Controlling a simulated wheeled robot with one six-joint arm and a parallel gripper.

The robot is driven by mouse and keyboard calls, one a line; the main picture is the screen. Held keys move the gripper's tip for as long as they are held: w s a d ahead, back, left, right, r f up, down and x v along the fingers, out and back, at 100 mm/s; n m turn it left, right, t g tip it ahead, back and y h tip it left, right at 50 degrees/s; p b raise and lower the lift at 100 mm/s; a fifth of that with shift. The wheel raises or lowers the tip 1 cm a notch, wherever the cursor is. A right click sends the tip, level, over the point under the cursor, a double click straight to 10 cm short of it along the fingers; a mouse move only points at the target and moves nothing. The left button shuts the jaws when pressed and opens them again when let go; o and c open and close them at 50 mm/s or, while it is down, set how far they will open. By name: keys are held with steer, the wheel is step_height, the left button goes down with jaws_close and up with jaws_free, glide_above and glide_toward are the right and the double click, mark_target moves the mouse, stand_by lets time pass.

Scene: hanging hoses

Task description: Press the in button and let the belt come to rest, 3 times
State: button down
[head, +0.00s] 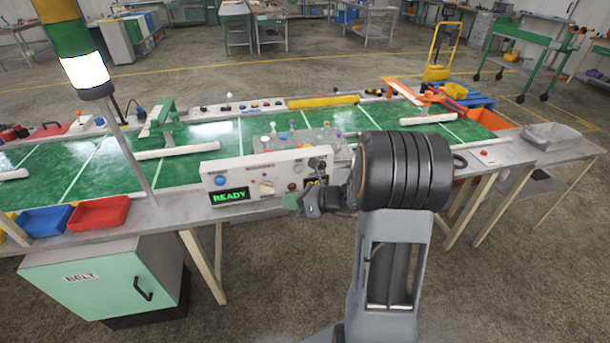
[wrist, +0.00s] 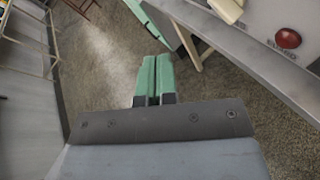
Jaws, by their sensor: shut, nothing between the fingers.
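The white control panel (head: 237,170) stands at the front edge of the green belt (head: 85,165). Its display (head: 230,196) reads READY in green. The panel carries a blue button (head: 220,181), a cream knob (head: 266,187) and a red button (head: 292,187). I cannot read which is the in button. My gripper (head: 291,202) is in front of the panel's lower right part, hiding some of it. In the wrist view its green fingers (wrist: 152,80) are shut and empty, pointing past the panel's edge. The red button (wrist: 288,38) and the knob (wrist: 228,10) are to their right, apart from them.
A signal tower (head: 84,72) shows a lit white section. A blue bin (head: 43,220) and a red bin (head: 99,213) sit at the front left. A green cabinet (head: 105,280) marked BELT stands below. Open floor lies in front of the table.

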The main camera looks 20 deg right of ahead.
steer(key=s+a+r+n+g+h, duration=0.25)
steer(key=s+a+n+g, duration=0.5)
steer(key=s+n, duration=0.55)
steer(key=shift+s+d+r+n+t+h, duration=0.5)
steer(key=shift+n+h, duration=0.95)
steer(key=shift+n, duration=1.3)
steer(key=shift+s+d+r+n+h, duration=0.35)
steer(key=shift+s+d+n+h, duration=0.35)
steer(key=shift+n+h, duration=1.4)
steer(key=shift+s+d+r+n+t+h, duration=0.35)
steer(key=shift+s+d+n+h, duration=0.3)
steer(key=shift+n, duration=2.7)
steer(key=shift+w, duration=0.1)
